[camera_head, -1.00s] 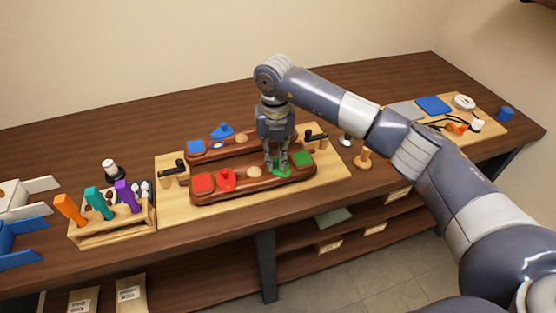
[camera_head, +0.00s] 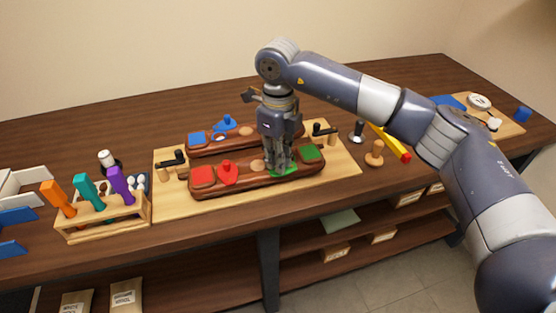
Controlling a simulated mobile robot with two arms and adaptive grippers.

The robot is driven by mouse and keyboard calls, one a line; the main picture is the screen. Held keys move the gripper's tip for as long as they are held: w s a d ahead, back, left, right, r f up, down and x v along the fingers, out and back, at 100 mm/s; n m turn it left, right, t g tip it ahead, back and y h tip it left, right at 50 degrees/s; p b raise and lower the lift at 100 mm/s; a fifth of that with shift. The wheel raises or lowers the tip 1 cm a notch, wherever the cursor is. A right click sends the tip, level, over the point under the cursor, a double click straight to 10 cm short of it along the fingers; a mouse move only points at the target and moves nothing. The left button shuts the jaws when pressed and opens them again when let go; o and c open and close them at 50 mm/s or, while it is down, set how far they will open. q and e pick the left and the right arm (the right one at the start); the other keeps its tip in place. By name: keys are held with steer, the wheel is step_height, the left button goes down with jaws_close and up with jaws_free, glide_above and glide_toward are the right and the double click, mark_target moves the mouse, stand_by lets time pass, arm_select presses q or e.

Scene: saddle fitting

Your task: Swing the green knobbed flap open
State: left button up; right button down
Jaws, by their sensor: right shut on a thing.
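The green knobbed flap (camera_head: 287,173) lies at the right part of the front brown wooden piece (camera_head: 245,184). Only its green edge shows below my fingers, and its knob is hidden. My right gripper (camera_head: 280,167) points straight down over it, shut on the knob. A red knobbed flap (camera_head: 229,176) sits to the left on the same piece, and a blue knobbed flap (camera_head: 226,124) sits on the rear piece (camera_head: 214,144). My left gripper is not in view.
Red (camera_head: 202,177) and green (camera_head: 309,152) squares flank the flaps. Black-handled clamps (camera_head: 173,160) (camera_head: 325,131) stand at both ends of the pale board (camera_head: 200,208). A rack of coloured handles (camera_head: 100,220) is at left. A wooden knob (camera_head: 375,154) stands at right.

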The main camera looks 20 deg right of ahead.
steer(key=shift+s+d+n+b, duration=0.15)
steer(key=shift+n+b, duration=0.15)
steer(key=shift+n, duration=0.35)
steer(key=shift+s+a+n+b, duration=0.1)
steer(key=shift+s+n+b, duration=0.15)
steer(key=shift+n, duration=0.35)
steer(key=shift+s+d+n+b, duration=0.1)
steer(key=shift+n+b, duration=0.25)
steer(key=shift+n, duration=0.3)
steer(key=c, duration=1.5)
jaws_free()
steer(key=shift+c, duration=0.2)
step_height(320, 180, up, 12)
steer(key=shift+s+f, duration=0.1)
